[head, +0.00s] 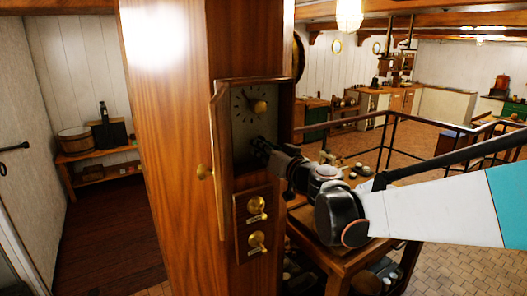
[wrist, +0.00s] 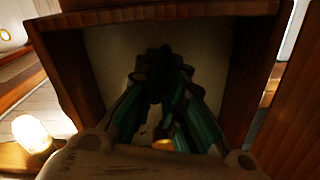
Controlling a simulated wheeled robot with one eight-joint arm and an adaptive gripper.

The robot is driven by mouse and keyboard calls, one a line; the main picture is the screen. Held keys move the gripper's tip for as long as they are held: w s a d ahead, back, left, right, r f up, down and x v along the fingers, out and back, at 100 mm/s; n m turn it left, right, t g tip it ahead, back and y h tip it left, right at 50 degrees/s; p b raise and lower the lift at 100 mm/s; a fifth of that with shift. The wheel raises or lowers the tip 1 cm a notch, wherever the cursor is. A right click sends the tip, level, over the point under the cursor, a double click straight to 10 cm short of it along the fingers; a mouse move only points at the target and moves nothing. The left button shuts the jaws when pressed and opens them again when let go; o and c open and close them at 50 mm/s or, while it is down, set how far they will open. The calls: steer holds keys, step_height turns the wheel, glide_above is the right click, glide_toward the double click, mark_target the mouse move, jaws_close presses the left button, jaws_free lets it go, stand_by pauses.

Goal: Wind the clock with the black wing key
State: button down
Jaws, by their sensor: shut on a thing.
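The clock (head: 241,125) is set in a wooden case on the front of a tall wooden column. Its face is dark with a brass centre, and its door (head: 219,165) stands open at the left. My gripper (head: 258,149) reaches in from the right, its fingertips at the lower part of the face. In the wrist view my gripper (wrist: 163,78) is inside the wood-framed case, its fingers closed together on a dark thing, apparently the black wing key. The key's shape and any keyhole are hidden by the fingers and shadow.
A panel below the clock carries two brass switches (head: 257,204). A wooden table (head: 318,245) stands below my arm at the right, with small items on it. A black railing (head: 375,120) runs behind. A bench (head: 85,155) with a bucket stands far left.

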steer(key=m, duration=0.5)
steer(key=shift+f+b, duration=0.1)
steer(key=shift+b, duration=0.25)
steer(key=m, duration=0.5)
steer(key=shift+m+b, duration=0.3)
steer(key=shift+m, duration=0.1)
steer(key=c, duration=1.7)
jaws_free()
steer(key=v, duration=0.6)
steer(key=shift+p, duration=0.3)
